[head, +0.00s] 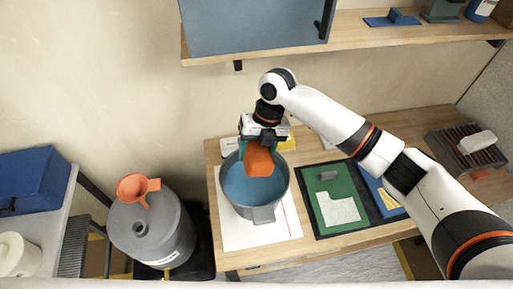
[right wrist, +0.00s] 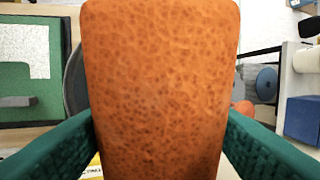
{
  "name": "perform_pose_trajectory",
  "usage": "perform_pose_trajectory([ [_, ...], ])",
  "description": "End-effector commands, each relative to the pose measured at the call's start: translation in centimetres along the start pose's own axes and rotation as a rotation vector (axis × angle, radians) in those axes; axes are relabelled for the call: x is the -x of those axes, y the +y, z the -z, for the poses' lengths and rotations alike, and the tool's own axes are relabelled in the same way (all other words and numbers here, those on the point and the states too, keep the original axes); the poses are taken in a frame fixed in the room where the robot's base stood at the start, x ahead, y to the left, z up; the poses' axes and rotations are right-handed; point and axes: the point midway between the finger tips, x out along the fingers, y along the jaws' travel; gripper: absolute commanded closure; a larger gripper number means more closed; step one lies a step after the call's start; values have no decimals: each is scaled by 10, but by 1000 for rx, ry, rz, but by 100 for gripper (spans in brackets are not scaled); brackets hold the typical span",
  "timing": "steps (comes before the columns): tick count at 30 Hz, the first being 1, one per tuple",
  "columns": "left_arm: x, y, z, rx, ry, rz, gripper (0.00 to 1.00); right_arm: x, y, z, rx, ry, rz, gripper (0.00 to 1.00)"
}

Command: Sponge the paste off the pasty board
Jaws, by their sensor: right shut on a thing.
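My right gripper (head: 257,149) is shut on an orange sponge (head: 258,161), holding it over the grey bucket (head: 264,214) of blue water. The sponge's pitted face fills the middle of the right wrist view (right wrist: 160,90), between the green fingers. I cannot tell whether its lower end touches the water. A green board (head: 322,192) lies on a dark mat to the right of the bucket. A white, speckled L-shaped patch (head: 340,212) covers its lower part, and a small grey block (head: 327,175) lies near its top. My left gripper is not in view.
The bucket stands on a white sheet (head: 231,233) on the wooden table. A blue board (head: 378,190) lies partly under my right arm. A dark rack (head: 470,155) is at the far right. A grey drum (head: 150,240) with an orange funnel (head: 137,188) stands left of the table. A shelf (head: 350,30) overhangs the back.

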Motion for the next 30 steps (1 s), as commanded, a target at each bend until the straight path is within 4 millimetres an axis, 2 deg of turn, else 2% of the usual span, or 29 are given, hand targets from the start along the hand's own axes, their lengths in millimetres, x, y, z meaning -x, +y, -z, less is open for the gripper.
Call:
perform_pose_trajectory([
  [1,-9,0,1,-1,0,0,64,-10,3,1,-1,-1,0,64],
  [6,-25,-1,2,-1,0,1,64,-30,8,4,-1,0,-1,64],
  [18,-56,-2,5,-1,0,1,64,-73,20,11,-2,0,0,64],
  [23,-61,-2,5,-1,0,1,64,-81,22,13,-1,1,0,64],
  [30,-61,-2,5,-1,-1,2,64,-82,22,13,-1,1,0,64],
])
